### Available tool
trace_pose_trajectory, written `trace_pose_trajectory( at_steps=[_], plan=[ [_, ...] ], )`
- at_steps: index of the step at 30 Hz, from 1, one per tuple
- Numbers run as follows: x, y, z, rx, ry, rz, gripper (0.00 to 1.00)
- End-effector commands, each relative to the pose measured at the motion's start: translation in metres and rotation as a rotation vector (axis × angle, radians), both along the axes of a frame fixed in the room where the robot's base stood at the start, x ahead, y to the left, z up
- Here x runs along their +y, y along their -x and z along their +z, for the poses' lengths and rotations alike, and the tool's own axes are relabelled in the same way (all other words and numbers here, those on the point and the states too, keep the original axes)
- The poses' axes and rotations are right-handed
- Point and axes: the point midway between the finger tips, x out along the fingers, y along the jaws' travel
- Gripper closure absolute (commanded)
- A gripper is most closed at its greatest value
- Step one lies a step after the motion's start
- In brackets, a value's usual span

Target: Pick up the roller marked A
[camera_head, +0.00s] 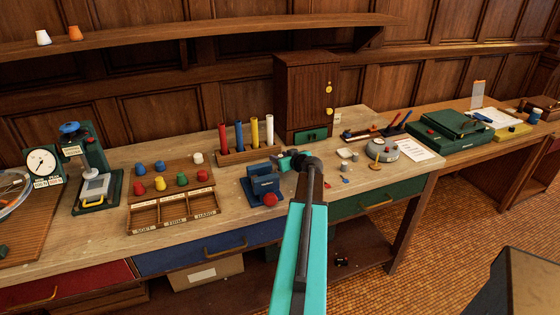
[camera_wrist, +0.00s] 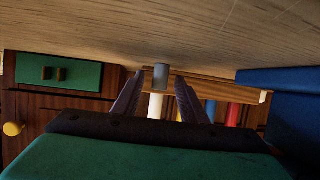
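My gripper (camera_head: 284,162) is low over the wooden bench in the head view, between the upright rack and the blue device. In the wrist view, which is upside down, my gripper's (camera_wrist: 160,95) two dark fingers are apart. A small grey cylinder (camera_wrist: 161,77) stands on the bench in line with the gap between them. I cannot tell whether it is between the fingertips or just beyond them. Behind it stand white, yellow, red and blue rods, which also show in the head view (camera_head: 254,132). No letter A is legible, so I cannot tell which piece is the marked roller.
A blue device (camera_head: 262,184) with a red knob stands close to my gripper. A wooden rack (camera_head: 235,158) holds the rods. A brown cabinet (camera_head: 305,88) stands behind. Small grey pieces (camera_head: 344,153) and a round gauge (camera_head: 382,150) lie to the right. A divided tray (camera_head: 172,210) is left.

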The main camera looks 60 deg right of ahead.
Motion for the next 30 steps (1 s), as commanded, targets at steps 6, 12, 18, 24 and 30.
trace_pose_trajectory(
  at_steps=[6, 12, 18, 24, 30],
  plan=[
    [0.0, 0.0, 0.0, 0.0, 0.0, 0.0, 0.8],
    [0.0, 0.001, 0.0, 0.0, 0.0, -0.001, 1.0],
    [-0.001, 0.001, 0.0, 0.0, 0.0, -0.001, 1.0],
    [-0.001, 0.001, 0.004, 0.0, 0.002, -0.001, 1.0],
    [-0.001, 0.001, 0.015, -0.001, 0.002, -0.001, 1.0]
  ],
)
